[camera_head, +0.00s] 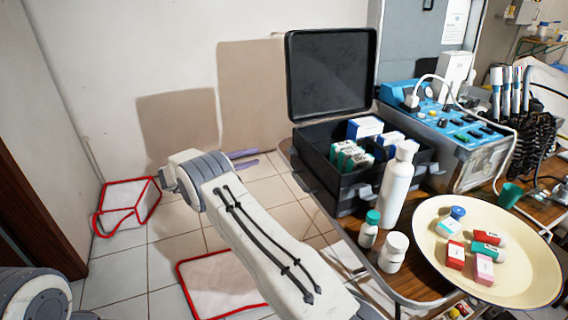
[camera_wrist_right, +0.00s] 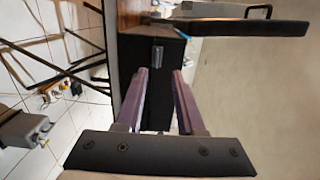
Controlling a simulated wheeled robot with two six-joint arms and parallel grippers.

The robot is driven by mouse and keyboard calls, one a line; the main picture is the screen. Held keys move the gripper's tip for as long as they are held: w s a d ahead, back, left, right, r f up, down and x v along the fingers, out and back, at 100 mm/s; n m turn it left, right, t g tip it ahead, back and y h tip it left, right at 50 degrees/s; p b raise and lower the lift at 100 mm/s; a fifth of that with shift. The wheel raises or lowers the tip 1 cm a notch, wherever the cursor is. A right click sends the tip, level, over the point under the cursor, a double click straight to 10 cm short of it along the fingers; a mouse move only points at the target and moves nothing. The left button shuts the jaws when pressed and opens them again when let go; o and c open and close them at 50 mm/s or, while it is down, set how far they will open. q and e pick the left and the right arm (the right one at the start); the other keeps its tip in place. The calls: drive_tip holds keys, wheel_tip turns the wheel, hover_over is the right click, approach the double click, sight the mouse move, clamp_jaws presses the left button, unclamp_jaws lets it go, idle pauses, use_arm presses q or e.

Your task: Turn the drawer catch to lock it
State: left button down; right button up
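The black case (camera_head: 345,190) stands on the wooden table with its lid (camera_head: 331,72) raised. In the right wrist view, a small grey metal catch (camera_wrist_right: 158,55) sits on the dark face of the case (camera_wrist_right: 165,95). My right gripper (camera_head: 252,158) is left of the case in the head view, its purple fingers pointing toward it and apart from it. In the right wrist view the gripper (camera_wrist_right: 159,73) is open and empty, the catch just beyond the fingertips. The catch is not visible in the head view. My left gripper is out of view.
The case holds several small boxes (camera_head: 352,158). A white bottle (camera_head: 396,190), two smaller bottles (camera_head: 392,252) and a cream tray (camera_head: 436,272) stand close by on the table. A blue device (camera_head: 450,130) is behind. Tiled floor (camera_head: 130,262) is left of the table.

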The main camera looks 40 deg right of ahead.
sight(292, 151)
drive_tip(key=s+d, duration=0.3)
drive_tip(key=d, duration=0.7)
drive_tip(key=shift+s+d+f+m+g, duration=0.2)
drive_tip(key=shift+f+m+g, duration=0.1)
clamp_jaws()
